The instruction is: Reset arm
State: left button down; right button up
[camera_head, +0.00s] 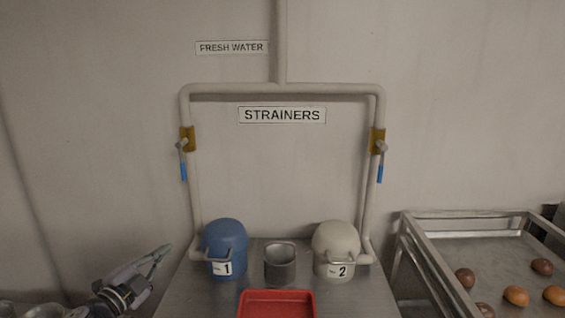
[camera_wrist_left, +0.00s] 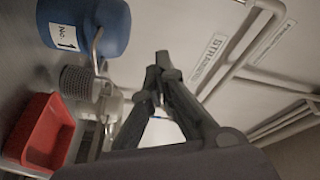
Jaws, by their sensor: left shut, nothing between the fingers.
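My left gripper (camera_head: 160,254) is at the lower left of the head view, beside the steel table and apart from everything on it. It is shut and empty; its fingertips meet in the left wrist view (camera_wrist_left: 160,66). The blue strainer housing marked 1 (camera_head: 226,240) stands on the table to the right of the gripper, and it also shows in the left wrist view (camera_wrist_left: 95,22). My right gripper is in neither view.
On the table stand a mesh basket (camera_head: 280,266), a cream housing marked 2 (camera_head: 337,242) and a red tray (camera_head: 276,293). Pipes with blue-handled valves (camera_head: 183,171) (camera_head: 380,172) run up the wall. A metal rack (camera_head: 440,270) with several buns stands at right.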

pick_arm(q)
jog(key=s+d+f+n+g+y, duration=0.5)
jog(key=s+f+n, duration=0.4)
jog(key=s+f, duration=0.5)
jog(key=s+d+f+n+g, duration=0.1)
jog(key=s+f+n+g, duration=0.15)
jog(key=s, duration=0.65)
jog(key=s+d+f+n+g, duration=0.15)
jog(key=s+f+g, duration=0.25)
jog(key=s, duration=0.4)
jog(key=s+d+f+n+g, duration=0.1)
jog(key=s+f+g, duration=0.2)
jog(key=s, duration=0.6)
notch_tip(320, 180, down, 27)
jog(key=s, duration=0.2)
jog(key=s+a+f+g+y+b, duration=0.1)
jog(key=s+a+f+g, duration=0.1)
jog(key=s+f, duration=1.4)
jog(key=shift+s+a, duration=0.2)
jog(key=shift+a, duration=0.1)
jog(key=shift+f, duration=0.1)
